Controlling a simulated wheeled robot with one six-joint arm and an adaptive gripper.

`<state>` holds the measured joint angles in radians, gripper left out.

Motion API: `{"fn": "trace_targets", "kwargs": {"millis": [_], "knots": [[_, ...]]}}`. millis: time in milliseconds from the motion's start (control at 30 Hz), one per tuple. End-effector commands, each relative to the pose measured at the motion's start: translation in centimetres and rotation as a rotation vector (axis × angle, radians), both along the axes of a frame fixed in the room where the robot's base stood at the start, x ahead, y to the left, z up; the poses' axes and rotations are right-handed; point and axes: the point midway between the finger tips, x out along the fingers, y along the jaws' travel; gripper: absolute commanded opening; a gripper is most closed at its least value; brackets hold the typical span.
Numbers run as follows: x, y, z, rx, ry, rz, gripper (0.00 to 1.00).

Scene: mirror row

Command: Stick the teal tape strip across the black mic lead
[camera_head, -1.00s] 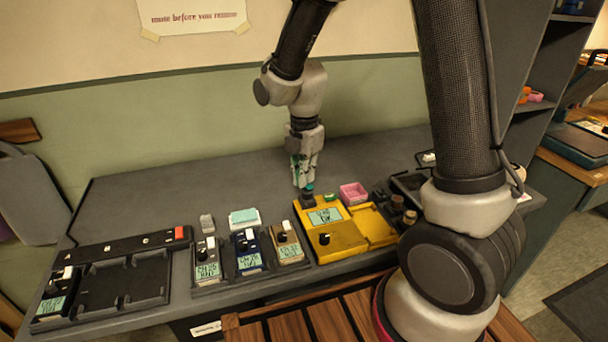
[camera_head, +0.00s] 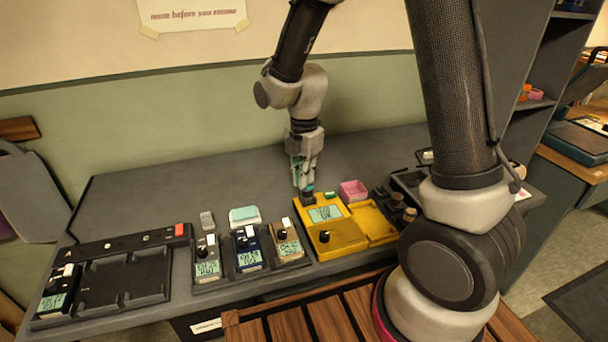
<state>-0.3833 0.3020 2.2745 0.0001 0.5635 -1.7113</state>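My gripper (camera_head: 305,183) points down above the back left corner of the yellow device, its fingers close together. A small teal piece (camera_head: 308,188) with a dark part under it is right at the fingertips. I cannot tell whether it is the tape strip, or whether the fingers grip it or only touch it. A pale teal pad or stack (camera_head: 244,215) lies on the bench behind the small boxes, left of my gripper. I cannot make out a black mic lead for certain.
The yellow device (camera_head: 340,236) has a screen and a black knob. A pink tray (camera_head: 353,191) is behind it. Dark knobs or jars (camera_head: 403,212) stand to its right. Small boxes (camera_head: 247,250) sit in a dark holder, left of it. A black rack (camera_head: 125,278) is far left. The back left bench is clear.

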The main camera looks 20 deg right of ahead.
Motion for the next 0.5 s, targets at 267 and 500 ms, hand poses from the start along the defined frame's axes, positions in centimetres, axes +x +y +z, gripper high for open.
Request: {"fn": "trace_targets", "kwargs": {"millis": [267,500], "knots": [[-0.02,0.00,-0.01,-0.001,0.001,0.000,0.00],[-0.03,-0.01,-0.01,-0.001,0.001,0.000,0.25]]}}
